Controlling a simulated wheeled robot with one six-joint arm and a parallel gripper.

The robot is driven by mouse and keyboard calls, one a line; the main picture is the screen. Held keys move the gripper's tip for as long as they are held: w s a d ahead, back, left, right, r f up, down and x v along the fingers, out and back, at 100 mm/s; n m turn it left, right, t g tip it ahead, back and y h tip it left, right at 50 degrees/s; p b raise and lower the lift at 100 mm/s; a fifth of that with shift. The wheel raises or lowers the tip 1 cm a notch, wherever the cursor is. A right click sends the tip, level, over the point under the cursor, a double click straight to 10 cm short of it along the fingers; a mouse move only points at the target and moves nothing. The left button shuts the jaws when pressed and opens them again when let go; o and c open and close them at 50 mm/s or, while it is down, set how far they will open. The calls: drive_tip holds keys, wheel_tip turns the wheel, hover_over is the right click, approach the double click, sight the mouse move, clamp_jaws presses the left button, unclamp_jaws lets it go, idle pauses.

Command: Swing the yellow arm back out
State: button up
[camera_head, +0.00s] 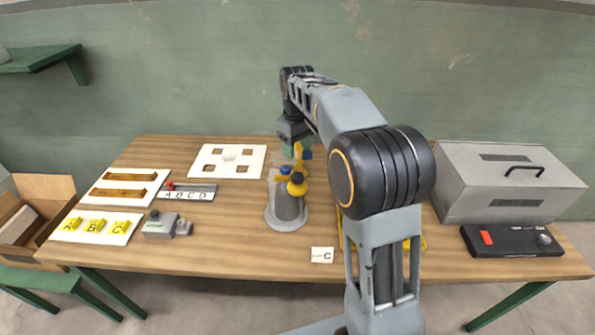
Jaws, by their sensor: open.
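A grey round fixture (287,208) stands on a wide base plate at the middle of the table. It carries a yellow part with a knob-like top (297,184), and blue parts (285,197) beside it. I cannot tell clearly which yellow piece is the swinging arm. My gripper (297,150) is open and points down just above and behind the fixture's top. Yellow and blue bits show right by its fingertips, and whether they touch is unclear. My forearm hides the area right of the fixture, where more yellow edges (421,243) show.
A card marked C (322,255) lies at the front edge. White boards (229,161), a yellow-lettered A B C board (96,227) and a small grey device (165,225) are on the left. A grey box (508,180) and black control panel (512,240) stand on the right.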

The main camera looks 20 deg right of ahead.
sight(297, 174)
wheel_tip(297, 174, down, 9)
drive_tip(key=shift+f+p, duration=0.2)
drive_tip(key=shift+p, duration=0.2)
clamp_jaws()
idle(0.5)
